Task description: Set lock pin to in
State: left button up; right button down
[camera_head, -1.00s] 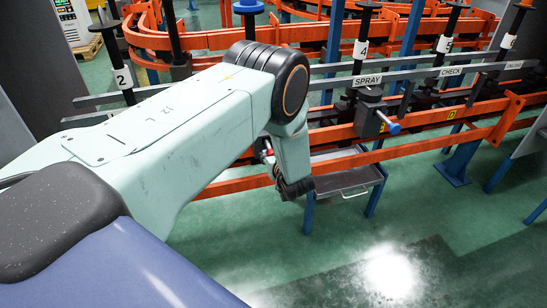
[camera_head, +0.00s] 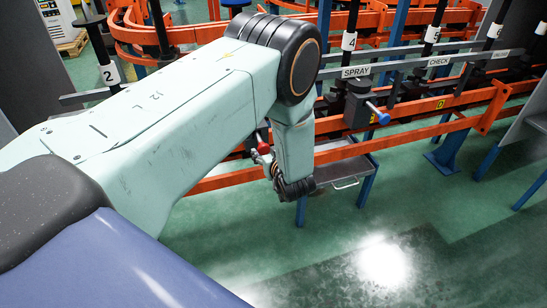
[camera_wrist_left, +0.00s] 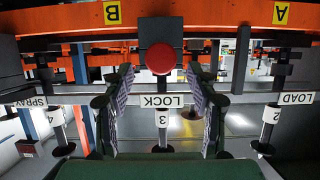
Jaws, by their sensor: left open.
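The lock pin shows as a round red knob (camera_wrist_left: 160,58), seen end-on in the upside-down left wrist view. It lies by the white LOCK label (camera_wrist_left: 161,101) and spindle 3 (camera_wrist_left: 161,120). My left gripper (camera_wrist_left: 161,80) is open, with one finger on each side of the knob in the picture; contact cannot be told. In the head view my left gripper (camera_head: 292,188) points down by the orange rail, and a red knob (camera_head: 264,148) shows just left of the wrist. How far the pin sticks out cannot be told. My right gripper is not in view.
The SPRAY station has a grey block with a blue-ended pin (camera_head: 380,115) right of my arm. Orange rails (camera_head: 425,108) run across, with a grey tray (camera_head: 342,174) below. Spindle 2 (camera_head: 109,74) stands at left. Green floor in front is clear.

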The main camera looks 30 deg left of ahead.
pick_arm(q)
jog(key=v, duration=0.7)
dwell(0.3)
jog(key=s+d+f+m+g+h, duration=0.35)
jog(key=s+f+m+h, duration=0.3)
jog(key=s+f, duration=0.45)
jog(key=s+d+m+g+h, duration=0.1)
jog(key=s+d+g+h, duration=0.1)
jog(key=s, duration=1)
jog(key=s+d+f+m+g+h, duration=0.1)
jog(key=s+d+m+g+h, duration=0.1)
jog(key=s, duration=1)
jog(key=shift+s+d+f+g, duration=0.2)
jog(key=shift+s+g, duration=0.15)
jog(key=shift+g, duration=0.4)
